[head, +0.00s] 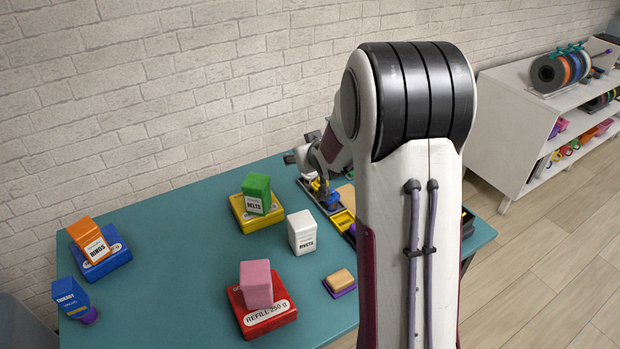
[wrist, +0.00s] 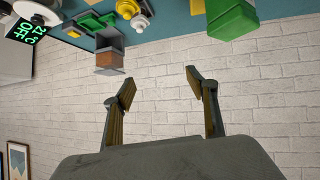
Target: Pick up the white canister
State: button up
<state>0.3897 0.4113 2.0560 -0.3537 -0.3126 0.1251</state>
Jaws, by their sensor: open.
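The white canister (head: 302,232) stands upright on the teal table, right of the green canister, with a dark-lettered label on its front. I cannot make it out in the wrist view. My gripper (wrist: 160,85) is open in the wrist view, its two fingers apart with only brick wall showing between them. In the head view my wrist is at the back of the table, beyond the white canister and apart from it; my own arm hides part of that area.
A tan block (head: 341,277) lies in front of the white canister. Brick wall (head: 150,90) rises behind. Bare table (head: 170,250) shows at left centre.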

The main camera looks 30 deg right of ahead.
jog(key=w+d+f+t, duration=0.1)
jog(key=w+d+f, duration=0.25)
jog(key=f, duration=0.35)
jog(key=t, duration=0.1)
send_near(312, 174)
jog(key=shift+w+d+r+y, duration=0.1)
jog(key=shift+w+d+y, duration=0.1)
jog(key=shift+w, duration=0.25)
jog(key=shift+w+d+r+y, duration=0.1)
jog(key=shift+w+y, duration=0.1)
jog(key=shift+w, duration=0.25)
jog(key=shift+d+f, duration=0.25)
jog(key=shift+f, duration=0.4)
jog(key=shift+t, duration=0.3)
jog(key=shift+w, duration=0.1)
jog(key=shift+x, duration=1.2)
jog(key=shift+w, duration=0.15)
jog(key=shift+x, duration=2.45)
jog(key=shift+r, duration=0.1)
